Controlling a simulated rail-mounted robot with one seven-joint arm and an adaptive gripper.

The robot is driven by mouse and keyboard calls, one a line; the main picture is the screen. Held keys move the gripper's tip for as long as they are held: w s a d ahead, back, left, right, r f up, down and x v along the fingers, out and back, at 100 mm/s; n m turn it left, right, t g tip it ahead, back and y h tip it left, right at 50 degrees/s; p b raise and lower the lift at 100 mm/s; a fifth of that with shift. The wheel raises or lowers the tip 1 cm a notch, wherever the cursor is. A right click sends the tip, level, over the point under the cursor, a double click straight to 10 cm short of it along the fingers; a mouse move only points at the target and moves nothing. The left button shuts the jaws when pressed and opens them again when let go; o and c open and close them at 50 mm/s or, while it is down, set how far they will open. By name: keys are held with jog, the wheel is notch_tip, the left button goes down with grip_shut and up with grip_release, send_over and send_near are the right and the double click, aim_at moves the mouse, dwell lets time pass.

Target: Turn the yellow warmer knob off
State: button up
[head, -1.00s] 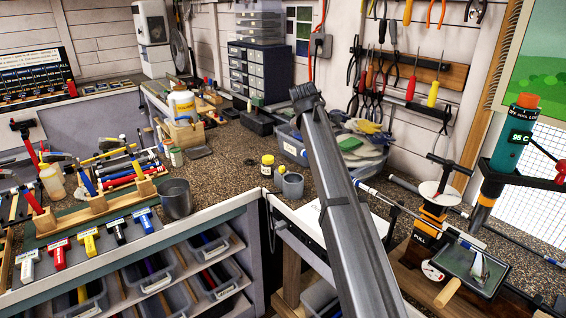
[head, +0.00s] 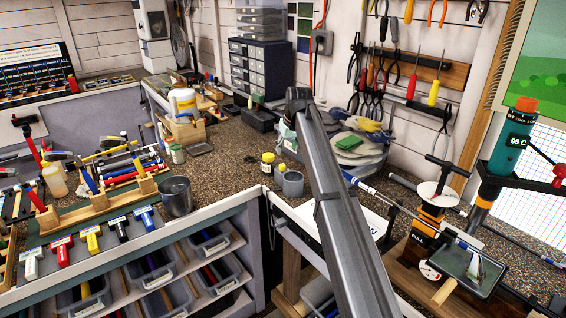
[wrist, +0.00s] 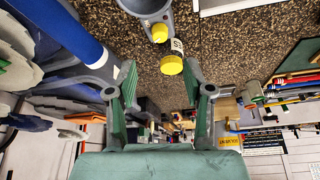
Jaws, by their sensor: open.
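A yellow T-shaped piece (head: 91,238) with a white label lies on the front left bench in a row of white, red, black and blue ones.
The jar shows ahead of the fingers in the wrist view (wrist: 172,62). A grey pot (head: 176,196) stands further left. Speckled bench top (head: 225,160) is clear between them.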

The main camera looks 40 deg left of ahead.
aim_at(283, 166)
jog(key=p+x, duration=0.2)
jog(key=x, duration=0.8)
jog(key=shift+f, duration=0.1)
jog(key=shift+c, duration=0.4)
grip_shut()
